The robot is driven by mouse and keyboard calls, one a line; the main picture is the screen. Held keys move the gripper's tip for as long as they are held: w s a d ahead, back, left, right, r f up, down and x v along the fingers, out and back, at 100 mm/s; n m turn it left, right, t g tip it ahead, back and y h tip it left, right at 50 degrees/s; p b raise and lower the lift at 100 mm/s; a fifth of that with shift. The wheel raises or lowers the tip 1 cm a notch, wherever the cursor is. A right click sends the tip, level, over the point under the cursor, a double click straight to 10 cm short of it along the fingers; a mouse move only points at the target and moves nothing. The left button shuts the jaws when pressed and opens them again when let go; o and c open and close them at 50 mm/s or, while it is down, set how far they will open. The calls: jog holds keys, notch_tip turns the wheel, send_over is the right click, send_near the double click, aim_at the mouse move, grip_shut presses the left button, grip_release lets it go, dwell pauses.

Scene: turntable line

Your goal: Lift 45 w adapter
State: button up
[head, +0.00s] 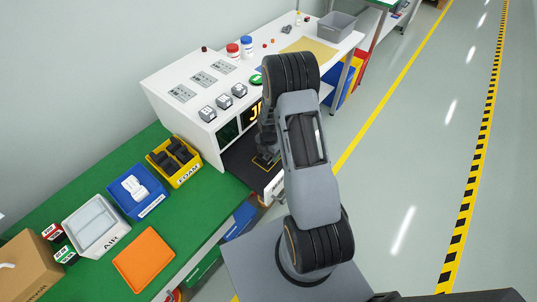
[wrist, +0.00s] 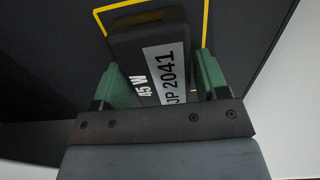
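The 45 W adapter (wrist: 148,45) is a black block in the wrist view, with white "45 W" lettering and a pale label reading "JP 2041". It lies between the two green-padded fingers of my gripper (wrist: 160,80), and its far end reaches past the fingertips. Both fingers are close against its sides, but I cannot tell whether they press on it. In the head view my gripper (head: 266,148) is low inside the white station's dark bay; my arm hides most of that area, and the adapter cannot be made out there.
A yellow outline (wrist: 207,20) marks the dark floor around the adapter. The white station (head: 165,85) walls the bay in. To its left, the green bench (head: 95,190) holds a yellow foam bin (head: 172,178), a blue bin (head: 135,203), a grey tray (head: 70,218) and an orange tray (head: 144,260).

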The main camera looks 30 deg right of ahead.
jog(key=c, duration=0.8)
jog(key=shift+o, duration=0.2)
